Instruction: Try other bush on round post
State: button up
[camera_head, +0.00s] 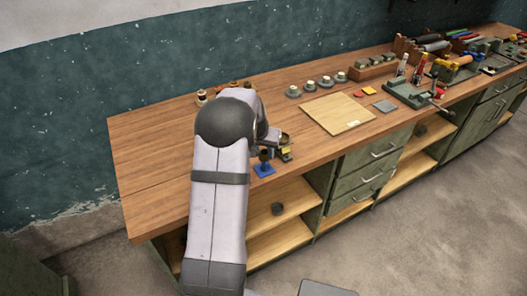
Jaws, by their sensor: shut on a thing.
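My gripper (280,139) is partly hidden behind my arm, near the front edge of the bench. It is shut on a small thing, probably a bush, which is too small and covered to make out. Just below and left of it, a blue base (263,170) stands on the bench with a dark upright piece on it. I cannot tell whether this is the round post or whether a bush sits on it. A small yellow-topped block (286,151) is close beside it on the right. Several small brown and cream bush-like pieces (202,97) stand at the back, partly behind my arm.
Several grey round bases with pale tops (309,86) stand in a row at the back. A pale square board (337,113) and a grey plate (384,106) lie to the right. A green vise-like fixture (407,95) and tools stand farther right. The bench's left end is clear.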

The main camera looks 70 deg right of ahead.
aim_at(263, 165)
jog(key=shift+f+b, duration=1.15)
jog(key=shift+f, duration=0.4)
dwell(0.5)
jog(key=o, duration=1.3)
jog(key=shift+c, duration=0.2)
jog(key=b+v, duration=0.2)
jog(key=v, duration=0.5)
jog(key=shift+r, duration=0.2)
